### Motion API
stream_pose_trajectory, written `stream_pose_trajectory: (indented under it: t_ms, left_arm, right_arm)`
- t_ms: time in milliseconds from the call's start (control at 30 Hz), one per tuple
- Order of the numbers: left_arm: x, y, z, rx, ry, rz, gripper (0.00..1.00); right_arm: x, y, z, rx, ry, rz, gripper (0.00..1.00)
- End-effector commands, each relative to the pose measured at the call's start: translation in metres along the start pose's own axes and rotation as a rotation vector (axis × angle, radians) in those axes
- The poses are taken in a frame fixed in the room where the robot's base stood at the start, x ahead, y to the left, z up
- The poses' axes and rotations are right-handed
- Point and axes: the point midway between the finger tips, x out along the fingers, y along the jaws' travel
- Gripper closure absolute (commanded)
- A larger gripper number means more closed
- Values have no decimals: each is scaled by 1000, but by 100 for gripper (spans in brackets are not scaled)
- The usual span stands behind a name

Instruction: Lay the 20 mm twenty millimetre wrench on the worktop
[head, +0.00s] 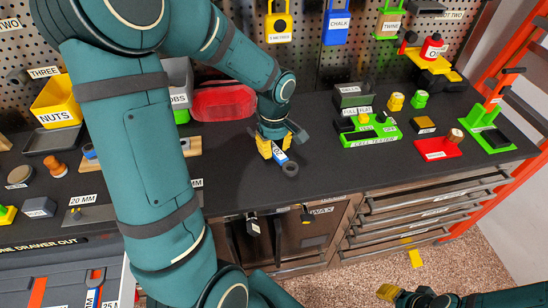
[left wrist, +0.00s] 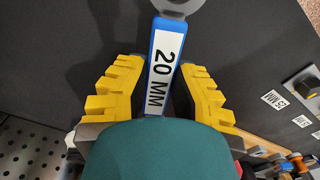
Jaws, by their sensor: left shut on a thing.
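The 20 mm wrench (left wrist: 165,65) has a blue handle with a white "20 MM" label and a grey end. My left gripper (head: 270,150) is shut on it, with the yellow fingers on both sides of the handle in the left wrist view (left wrist: 160,95). In the head view the wrench (head: 281,158) points down and right over the middle of the dark worktop (head: 320,180). I cannot tell whether it touches the surface. My right gripper (head: 390,293) is low at the bottom right, clear of the worktop; its opening is unclear.
A green cell tester (head: 370,140) stands right of the left gripper, and a red case (head: 223,103) lies behind left. A red block (head: 437,149) and a green stand (head: 487,133) are farther right. Worktop around the wrench is bare. Drawers (head: 400,215) lie below the front edge.

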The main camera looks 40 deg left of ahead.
Motion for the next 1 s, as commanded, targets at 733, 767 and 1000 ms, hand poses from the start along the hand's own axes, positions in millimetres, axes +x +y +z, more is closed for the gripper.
stream_pose_trajectory:
  t_ms: [733,767,1000]
  left_arm:
    - [41,0,0,0,0,0,70]
    - [40,0,0,0,0,0,60]
    - [40,0,0,0,0,0,53]
  right_arm:
    - [10,4,5,-3,-10,-1,53]
    - [10,4,5,-3,-10,-1,53]
    - [9,4,5,-3,-10,-1,53]
